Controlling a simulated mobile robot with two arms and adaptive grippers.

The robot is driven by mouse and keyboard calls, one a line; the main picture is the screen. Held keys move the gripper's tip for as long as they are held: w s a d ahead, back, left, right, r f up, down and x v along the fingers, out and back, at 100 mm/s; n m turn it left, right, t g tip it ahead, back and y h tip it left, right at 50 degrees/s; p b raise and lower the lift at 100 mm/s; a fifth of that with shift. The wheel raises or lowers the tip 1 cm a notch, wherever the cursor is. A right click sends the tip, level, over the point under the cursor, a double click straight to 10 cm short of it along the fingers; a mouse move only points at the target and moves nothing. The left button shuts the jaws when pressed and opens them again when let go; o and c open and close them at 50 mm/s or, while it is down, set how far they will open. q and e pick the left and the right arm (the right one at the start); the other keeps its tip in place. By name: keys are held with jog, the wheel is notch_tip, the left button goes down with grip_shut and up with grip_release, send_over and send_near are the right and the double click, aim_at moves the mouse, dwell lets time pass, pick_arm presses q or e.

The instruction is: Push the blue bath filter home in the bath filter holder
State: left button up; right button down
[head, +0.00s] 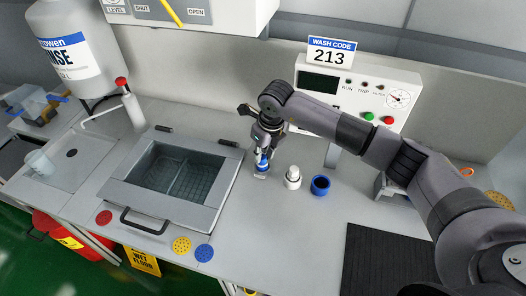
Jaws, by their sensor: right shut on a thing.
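My right gripper (264,154) reaches down over the counter beside the sunken bath, with its fingers shut on the blue bath filter (262,164). The fingers hide the filter's upper part. A small pale piece (260,176) shows just under the filter; it may be part of the bath filter holder. I cannot tell how deep the filter sits in it. My left gripper is not in view.
A white-topped fitting (292,178) and a blue ring-shaped cup (320,185) stand close to the right. The bath (120,184) has a raised frame and black handle. A control box (360,92) stands behind. A black mat (388,262) lies front right.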

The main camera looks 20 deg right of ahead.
jog(key=shift+f+b, duration=0.3)
jog(key=shift+f, duration=0.1)
jog(key=c, duration=1.3)
grip_release()
jog(key=shift+r, duration=0.1)
jog(key=shift+r, duration=0.4)
jog(key=v, duration=1.1)
